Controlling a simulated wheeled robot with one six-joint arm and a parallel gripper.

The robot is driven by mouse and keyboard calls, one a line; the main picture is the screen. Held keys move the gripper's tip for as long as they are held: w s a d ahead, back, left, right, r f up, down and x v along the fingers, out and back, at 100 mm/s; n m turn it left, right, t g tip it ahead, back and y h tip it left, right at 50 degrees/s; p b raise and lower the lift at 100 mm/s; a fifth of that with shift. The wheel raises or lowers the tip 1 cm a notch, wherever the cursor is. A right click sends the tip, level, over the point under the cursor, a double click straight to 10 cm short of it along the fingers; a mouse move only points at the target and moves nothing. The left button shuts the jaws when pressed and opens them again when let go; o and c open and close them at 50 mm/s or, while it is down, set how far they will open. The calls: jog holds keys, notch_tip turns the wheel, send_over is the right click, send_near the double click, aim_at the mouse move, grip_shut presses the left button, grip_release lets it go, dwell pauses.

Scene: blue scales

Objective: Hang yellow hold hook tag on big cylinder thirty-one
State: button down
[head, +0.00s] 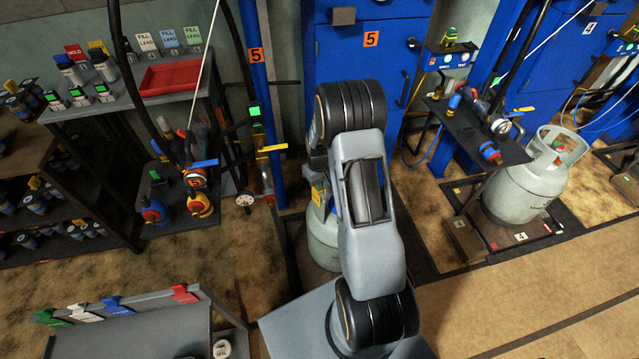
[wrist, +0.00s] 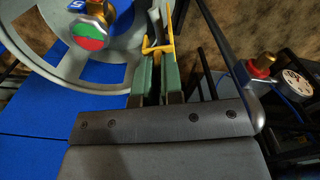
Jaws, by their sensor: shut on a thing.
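In the wrist view, my gripper (wrist: 158,72) has its greenish fingers shut on the yellow tag (wrist: 158,46), which shows as a thin bent yellow piece at the fingertips. The tag is right by the ring-shaped grey collar of a big cylinder (wrist: 98,78); I cannot tell whether they touch. Inside the collar is a brass valve with a red and green round face (wrist: 91,33). In the head view, the grey cylinder (head: 322,243) stands partly hidden behind my arm, with a bit of yellow (head: 318,192) near its top. The cylinder's number is not readable.
Left in the head view is a shelf with a red tray (head: 172,78). A tag rack (head: 120,305) stands lower left. Another grey cylinder (head: 525,190) stands right. Floor at lower right is clear.

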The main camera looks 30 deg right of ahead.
jog(key=shift+f, duration=0.15)
jog(key=shift+f+b, duration=0.85)
jog(key=shift+f, duration=0.05)
jog(key=shift+s+f+b, duration=0.2)
jog(key=shift+f+b, duration=0.3)
jog(key=shift+f, duration=0.2)
jog(key=shift+w+f, duration=0.15)
jog(key=shift+f, duration=0.25)
jog(key=shift+r, duration=0.1)
jog(key=c, duration=1.2)
grip_release()
jog(key=shift+r, duration=0.15)
